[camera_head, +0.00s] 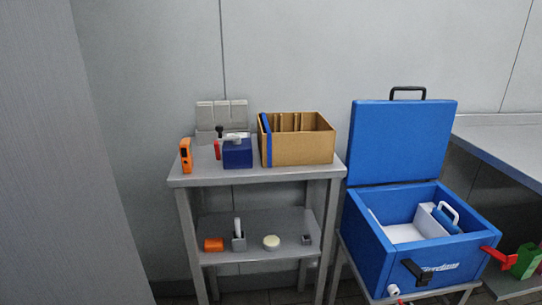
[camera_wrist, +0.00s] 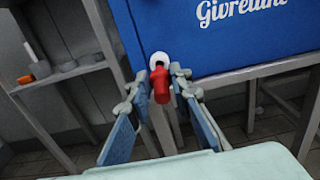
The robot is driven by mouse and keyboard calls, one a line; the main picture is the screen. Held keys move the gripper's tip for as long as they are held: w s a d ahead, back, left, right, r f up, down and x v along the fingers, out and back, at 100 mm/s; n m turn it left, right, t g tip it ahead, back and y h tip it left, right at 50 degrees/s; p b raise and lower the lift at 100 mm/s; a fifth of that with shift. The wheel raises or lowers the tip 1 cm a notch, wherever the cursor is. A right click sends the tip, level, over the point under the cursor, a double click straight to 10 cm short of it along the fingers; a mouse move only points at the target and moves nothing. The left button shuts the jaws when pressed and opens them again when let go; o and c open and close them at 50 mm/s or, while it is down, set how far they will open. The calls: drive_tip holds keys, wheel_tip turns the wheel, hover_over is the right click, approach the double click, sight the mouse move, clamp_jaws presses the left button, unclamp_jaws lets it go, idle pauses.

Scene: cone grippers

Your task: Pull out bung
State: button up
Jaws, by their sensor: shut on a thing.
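The red bung (camera_wrist: 161,88) sits at the white drain spout (camera_wrist: 160,60), low on the front of the blue cool box (camera_wrist: 215,40). The bung overlaps the spout in the wrist view, and I cannot tell how deep it sits. My gripper (camera_wrist: 166,80) has a finger on either side of the bung and is shut on it. In the head view the spout (camera_head: 393,290) shows near the bottom edge under the open blue box (camera_head: 372,235), with a bit of red below it. My gripper does not show in the head view.
A grey shelf table (camera_head: 190,178) stands on the left with a cardboard box (camera_head: 300,150) and small items. A counter (camera_head: 500,145) is at the right.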

drive_tip(key=shift+s+d, duration=0.1)
drive_tip(key=shift+s, duration=1.6)
